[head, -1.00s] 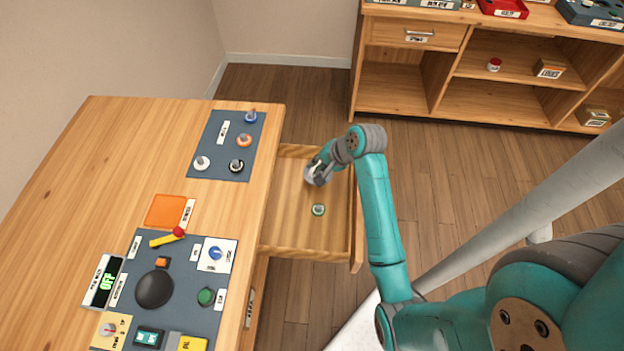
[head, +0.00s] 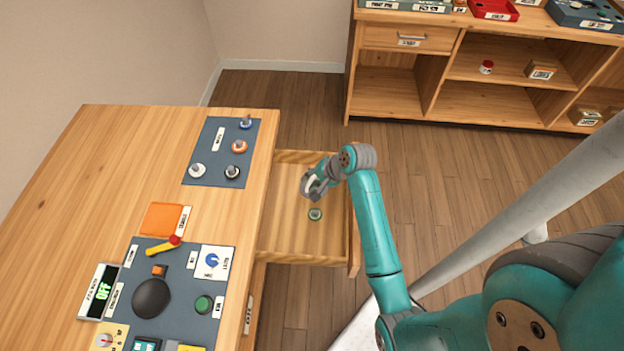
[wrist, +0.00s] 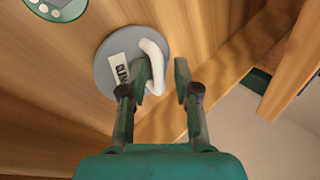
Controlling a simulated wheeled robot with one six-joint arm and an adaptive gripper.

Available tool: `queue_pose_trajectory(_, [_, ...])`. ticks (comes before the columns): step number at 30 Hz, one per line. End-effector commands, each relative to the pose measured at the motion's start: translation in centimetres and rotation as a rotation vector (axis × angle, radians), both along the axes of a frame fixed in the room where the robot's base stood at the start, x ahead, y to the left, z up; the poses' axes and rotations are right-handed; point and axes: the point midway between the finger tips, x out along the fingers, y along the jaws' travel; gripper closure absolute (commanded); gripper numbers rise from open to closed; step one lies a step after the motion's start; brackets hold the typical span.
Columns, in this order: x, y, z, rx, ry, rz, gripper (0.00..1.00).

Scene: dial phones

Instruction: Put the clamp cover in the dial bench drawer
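The clamp cover (wrist: 106,68) is a grey disc with a white curved handle and a partly hidden label; it shows in the wrist view against the wooden drawer floor. My gripper (wrist: 162,82) has its fingers apart. The left finger overlaps the handle, and a gap shows between the handle and the right finger. In the head view my gripper (head: 307,188) is low inside the pulled-out dial bench drawer (head: 292,246); the cover is mostly hidden there. I cannot tell whether the cover rests fully on the floor.
The bench top (head: 110,170) left of the drawer carries a knob board (head: 212,172) and a control panel (head: 184,319). A shelf unit (head: 395,104) stands at the back right. Open floor lies between.

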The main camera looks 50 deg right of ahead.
Motion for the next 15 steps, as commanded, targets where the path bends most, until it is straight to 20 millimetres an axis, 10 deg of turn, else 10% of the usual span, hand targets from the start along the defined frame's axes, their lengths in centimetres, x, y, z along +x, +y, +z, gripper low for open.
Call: queue_pose_trajectory(15, [-0.9, -0.3, 1.6, 0.0, 0.0, -0.001, 0.64])
